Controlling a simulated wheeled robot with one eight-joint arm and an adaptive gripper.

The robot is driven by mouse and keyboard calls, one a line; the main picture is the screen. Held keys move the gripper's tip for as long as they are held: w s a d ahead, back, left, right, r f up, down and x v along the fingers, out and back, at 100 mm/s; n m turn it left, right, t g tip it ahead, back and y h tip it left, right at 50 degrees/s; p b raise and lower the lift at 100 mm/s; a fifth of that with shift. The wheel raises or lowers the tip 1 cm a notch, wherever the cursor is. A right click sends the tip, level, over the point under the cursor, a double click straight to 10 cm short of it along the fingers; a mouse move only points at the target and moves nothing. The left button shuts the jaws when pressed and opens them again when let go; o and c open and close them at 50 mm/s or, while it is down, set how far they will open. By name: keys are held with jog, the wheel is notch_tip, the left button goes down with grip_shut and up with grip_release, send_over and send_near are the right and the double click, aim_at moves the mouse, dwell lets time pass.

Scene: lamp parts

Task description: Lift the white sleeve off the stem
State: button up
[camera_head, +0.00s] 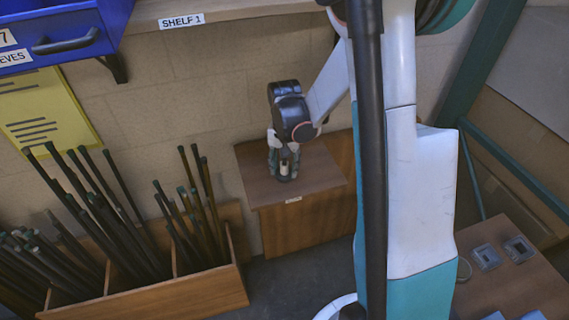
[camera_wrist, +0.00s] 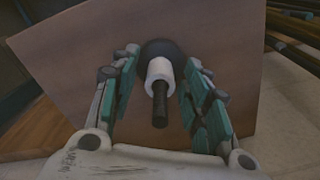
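The white sleeve (camera_wrist: 160,70) sits around the dark stem (camera_wrist: 160,105) in the wrist view, low on it near the round dark base (camera_wrist: 155,46). The stem's bare end sticks out past the sleeve toward the camera. My gripper (camera_wrist: 161,62) is open, with one green-padded finger on each side of the sleeve and a visible gap on both sides. In the head view my gripper (camera_head: 284,163) points down over the small wooden stand (camera_head: 321,183). The sleeve (camera_head: 284,170) shows there as a small pale spot between the fingers.
A wooden rack (camera_head: 215,287) of dark rods stands to the left of the stand. A shelf (camera_head: 240,10) and a blue drawer bin (camera_head: 60,35) are on the wall above. Another table (camera_head: 515,280) with small square parts is at the lower right.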

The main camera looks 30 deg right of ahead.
grip_shut()
jog(key=c, duration=0.7)
grip_release()
jog(key=shift+c, duration=0.2)
grip_shut()
jog(key=shift+r+p, duration=0.3)
jog(key=shift+r, duration=0.35)
jog(key=shift+r+p, duration=1.15)
jog(key=shift+r, duration=0.85)
jog(key=shift+r+p, duration=1.15)
jog(key=shift+r, duration=0.85)
